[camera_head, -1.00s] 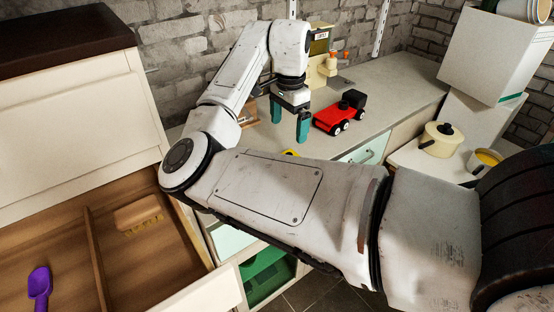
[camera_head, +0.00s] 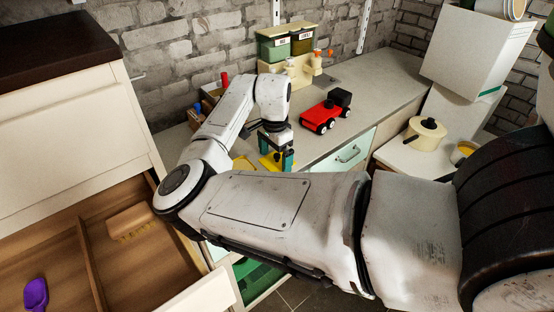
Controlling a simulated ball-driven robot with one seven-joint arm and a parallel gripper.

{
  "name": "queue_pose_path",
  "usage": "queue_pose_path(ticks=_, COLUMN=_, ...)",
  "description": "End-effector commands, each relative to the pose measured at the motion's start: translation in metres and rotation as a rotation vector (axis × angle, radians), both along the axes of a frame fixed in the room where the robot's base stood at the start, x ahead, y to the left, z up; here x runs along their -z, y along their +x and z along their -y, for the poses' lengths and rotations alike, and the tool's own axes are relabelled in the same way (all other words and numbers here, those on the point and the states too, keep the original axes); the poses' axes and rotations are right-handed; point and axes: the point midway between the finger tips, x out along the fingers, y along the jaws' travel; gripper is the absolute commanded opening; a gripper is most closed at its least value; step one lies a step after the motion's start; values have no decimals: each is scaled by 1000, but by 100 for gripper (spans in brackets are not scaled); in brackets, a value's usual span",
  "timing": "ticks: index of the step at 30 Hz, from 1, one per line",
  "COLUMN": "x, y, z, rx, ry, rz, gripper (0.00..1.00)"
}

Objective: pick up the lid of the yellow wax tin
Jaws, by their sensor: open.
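My gripper (camera_head: 277,157) has teal fingers and is open, pointing down over the worktop. A yellow thing (camera_head: 269,161) shows at the fingers, partly covered by them and by my arm; it may be the wax tin or its lid. I cannot tell whether the fingers touch it. A second yellow piece (camera_head: 242,163) shows just to its left, cut off by my arm. I cannot tell which of the two is the lid.
A red and black toy truck (camera_head: 326,113) stands right of my gripper on the grey worktop (camera_head: 385,85). A cream lidded pot (camera_head: 425,134) sits at right. An open drawer with a wooden brush (camera_head: 131,222) and purple scoop (camera_head: 36,294) is at left.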

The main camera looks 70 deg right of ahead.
Motion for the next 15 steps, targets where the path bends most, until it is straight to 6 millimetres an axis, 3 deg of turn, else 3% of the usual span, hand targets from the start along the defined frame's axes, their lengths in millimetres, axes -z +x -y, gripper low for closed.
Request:
queue_pose_path(ticks=5, x=0, y=0, z=0, rx=0, ry=0, rz=0, gripper=100)
queue_pose_path(ticks=15, x=0, y=0, z=0, rx=0, ry=1, rz=1, gripper=67)
